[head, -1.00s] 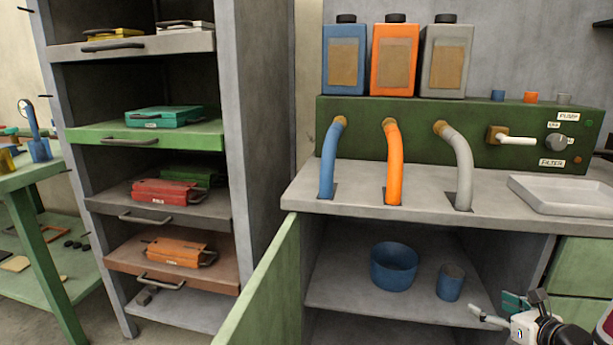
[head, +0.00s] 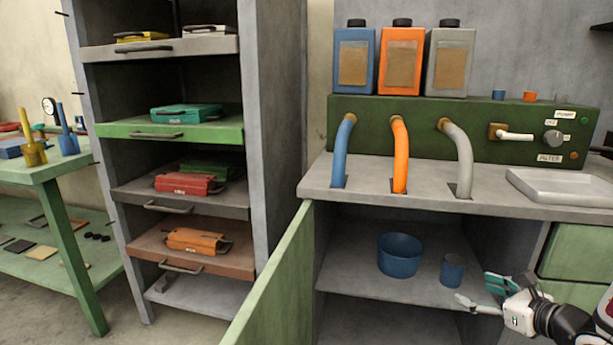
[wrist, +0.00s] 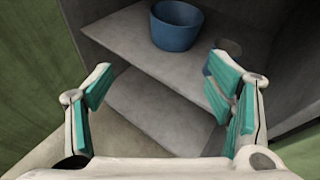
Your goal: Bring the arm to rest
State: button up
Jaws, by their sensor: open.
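My gripper (head: 480,292) is at the lower right of the head view, in front of the open cupboard under the counter. Its white fingers with teal pads are spread apart, and nothing is between them. It also shows in the wrist view (wrist: 160,95), where the gap between the fingers faces the cupboard shelves. A blue bowl (head: 399,255) stands on the cupboard's upper shelf, beyond the gripper. A blue cup (head: 452,270) stands to the right of the bowl; in the wrist view it is dim and partly hidden by the right finger.
The open green cupboard door (head: 270,285) stands left of the cupboard. The grey counter (head: 420,195) above carries hoses, a tray (head: 560,187) and a green pump panel (head: 470,135). A rack (head: 275,130) with coloured cases and a green table (head: 75,240) stand at the left.

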jog(key=s+a+r+n+g+y, duration=0.1)
jog(key=a+r+n+g+y, duration=0.15)
jog(key=a+r+n, duration=0.4)
jog(key=s+a+r+n+g+y, duration=0.1)
jog(key=s+a+r+n+y, duration=0.2)
jog(key=a, duration=0.6)
jog(key=s+a+r+n+g+y, duration=0.1)
jog(key=s+a+r+n+g, duration=0.2)
jog(key=s+a+n, duration=0.15)
jog(key=s+a+r+n+g, duration=0.2)
jog(key=s+a+r+n, duration=0.1)
jog(key=a, duration=0.3)
jog(key=s+n+g+h, duration=0.65)
jog(key=s+n, duration=0.55)
jog(key=s, duration=1)
jog(key=s+d+n+t+h, duration=0.2)
jog(key=s+d+h, duration=0.1)
jog(key=d+h, duration=0.1)
notch_tip(320, 180, up, 38)
jog(key=t+p, duration=0.4)
jog(key=p, duration=3.1)
jog(key=shift+f, duration=0.2)
